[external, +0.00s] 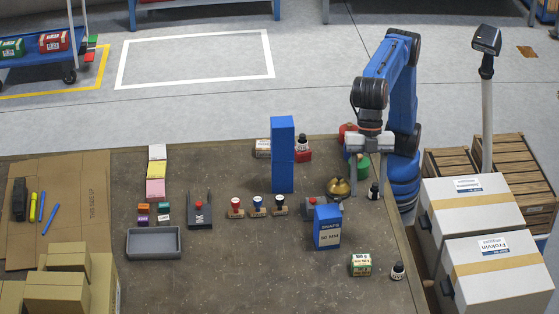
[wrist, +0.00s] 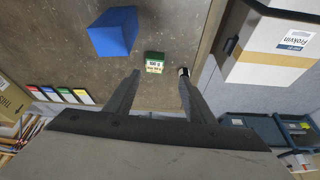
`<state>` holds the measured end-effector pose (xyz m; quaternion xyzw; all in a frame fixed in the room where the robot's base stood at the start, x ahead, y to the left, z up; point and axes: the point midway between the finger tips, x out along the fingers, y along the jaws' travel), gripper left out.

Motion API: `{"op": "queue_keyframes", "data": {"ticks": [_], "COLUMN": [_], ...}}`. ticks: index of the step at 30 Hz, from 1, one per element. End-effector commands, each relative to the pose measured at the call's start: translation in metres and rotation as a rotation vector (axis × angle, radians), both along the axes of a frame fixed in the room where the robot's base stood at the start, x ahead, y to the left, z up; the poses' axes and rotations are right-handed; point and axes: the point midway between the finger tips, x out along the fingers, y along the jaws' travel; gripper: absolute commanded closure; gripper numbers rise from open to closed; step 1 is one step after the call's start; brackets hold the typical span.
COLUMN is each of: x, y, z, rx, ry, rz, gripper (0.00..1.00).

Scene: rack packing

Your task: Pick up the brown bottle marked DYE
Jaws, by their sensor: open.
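Several small dark bottles with white labels stand on the brown table: one below my gripper (external: 374,191), one near the front right corner (external: 398,271), and one at the back (external: 302,142). Their lettering is too small to read, so I cannot tell which is marked DYE. My gripper (external: 367,178) is open, pointing down above the right side of the table. In the wrist view its fingers (wrist: 160,78) are spread and hold nothing. A dark bottle (wrist: 183,71) shows by the right fingertip, partly hidden.
A blue box (external: 327,228) and a green-and-white box (external: 361,265) stand near the front right. A tall blue block (external: 282,155) and a brass bell (external: 339,187) are nearby. White cartons (external: 472,205) sit beyond the table's right edge. The front middle is clear.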

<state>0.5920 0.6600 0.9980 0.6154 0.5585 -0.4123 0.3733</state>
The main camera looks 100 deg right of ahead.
Motion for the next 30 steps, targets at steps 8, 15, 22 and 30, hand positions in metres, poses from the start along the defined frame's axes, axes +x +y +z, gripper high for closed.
{"op": "queue_keyframes", "data": {"ticks": [8, 15, 22, 30], "x": [-0.064, -0.071, -0.072, -0.073], "y": [0.077, 0.09, 0.106, 0.122], "z": [-0.013, -0.031, -0.069, -0.111], "rx": [0.0, -0.001, -0.002, -0.001], "ry": [0.0, 0.0, 0.0, 0.0], "rz": [0.143, 0.157, 0.157, 0.156], "gripper": [0.51, 0.51, 0.51, 0.51]}}
